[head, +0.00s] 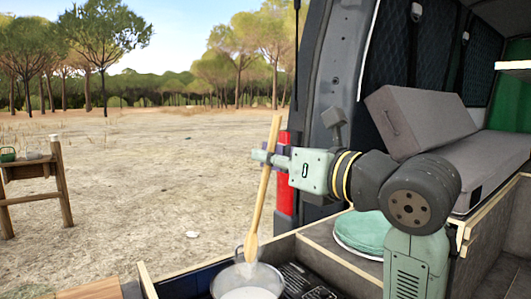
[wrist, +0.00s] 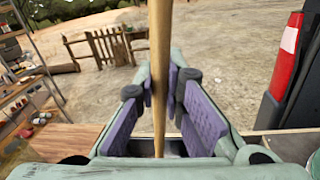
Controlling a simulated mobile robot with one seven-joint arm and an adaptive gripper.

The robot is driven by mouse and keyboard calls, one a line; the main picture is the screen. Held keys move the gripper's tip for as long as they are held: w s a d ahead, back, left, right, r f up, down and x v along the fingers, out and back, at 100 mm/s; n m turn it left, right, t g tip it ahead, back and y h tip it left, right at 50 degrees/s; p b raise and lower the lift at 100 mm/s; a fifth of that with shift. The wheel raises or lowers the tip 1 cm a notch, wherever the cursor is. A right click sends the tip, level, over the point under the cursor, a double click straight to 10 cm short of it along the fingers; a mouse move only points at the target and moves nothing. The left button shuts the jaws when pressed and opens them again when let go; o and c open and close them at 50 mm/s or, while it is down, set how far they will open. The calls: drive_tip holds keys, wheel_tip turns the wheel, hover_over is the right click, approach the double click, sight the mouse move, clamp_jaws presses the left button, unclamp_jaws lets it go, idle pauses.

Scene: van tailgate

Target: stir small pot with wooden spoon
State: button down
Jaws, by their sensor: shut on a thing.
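My gripper (head: 270,158) is shut on the handle of the wooden spoon (head: 264,190). The spoon is nearly upright, tilted slightly, with its bowl end down at the small pot (head: 270,278). The pot is metal, with pale contents, and shows at the bottom of the head view. The spoon's lower end overlaps the pot's back rim; I cannot tell whether it is inside or behind. In the wrist view the spoon handle (wrist: 160,70) runs between the purple finger pads (wrist: 162,112). The pot is not visible there.
A dark stove (head: 302,283) lies right of the pot. Grey cushions (head: 425,125) are in the van. A wooden stand (head: 35,185) is at far left, and shelves (wrist: 25,80) show in the wrist view.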

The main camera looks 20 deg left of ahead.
wheel_tip(320, 180, down, 11)
drive_tip(key=b, duration=0.9)
drive_tip(key=shift+a, duration=0.25)
drive_tip(key=shift+s, duration=0.15)
